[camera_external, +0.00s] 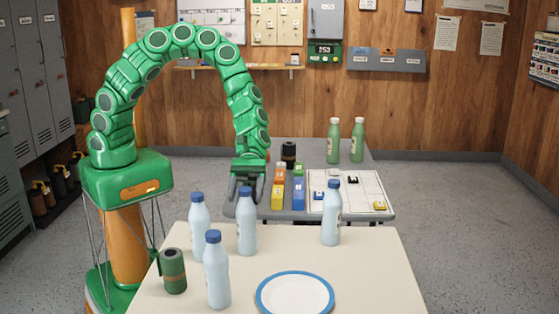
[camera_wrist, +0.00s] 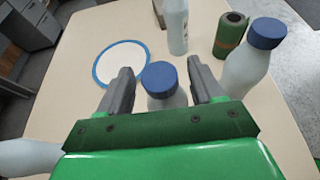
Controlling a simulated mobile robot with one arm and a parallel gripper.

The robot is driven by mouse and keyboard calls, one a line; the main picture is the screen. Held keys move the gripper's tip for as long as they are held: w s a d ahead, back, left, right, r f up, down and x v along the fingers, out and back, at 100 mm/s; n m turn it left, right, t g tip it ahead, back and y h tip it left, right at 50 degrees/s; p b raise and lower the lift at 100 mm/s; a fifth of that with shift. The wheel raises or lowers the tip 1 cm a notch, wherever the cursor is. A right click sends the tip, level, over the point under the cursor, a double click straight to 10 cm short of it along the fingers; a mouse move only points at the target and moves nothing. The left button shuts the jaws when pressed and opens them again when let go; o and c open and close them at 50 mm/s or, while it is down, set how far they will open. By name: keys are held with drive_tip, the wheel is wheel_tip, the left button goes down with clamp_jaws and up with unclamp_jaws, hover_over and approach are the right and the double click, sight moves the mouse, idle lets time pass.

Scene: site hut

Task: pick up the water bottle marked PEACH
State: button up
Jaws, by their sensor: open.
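Several white bottles with blue caps stand on the cream table: left (camera_external: 198,228), front (camera_external: 217,275), middle (camera_external: 246,228) and right (camera_external: 331,219). No wording is legible, so I cannot tell which is marked PEACH. The left bottle also shows in the wrist view at right (camera_wrist: 247,72), and the front one at top (camera_wrist: 177,28).
A green can-like roll (camera_external: 173,271) stands close to the left and front bottles. A blue-rimmed white plate (camera_external: 294,293) lies at the table's front. A grey table (camera_external: 350,158) behind holds two green bottles (camera_external: 345,142), coloured blocks (camera_external: 278,190) and a white board (camera_external: 365,183).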

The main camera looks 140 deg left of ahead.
drive_tip(key=shift+x, duration=1.1)
clamp_jaws()
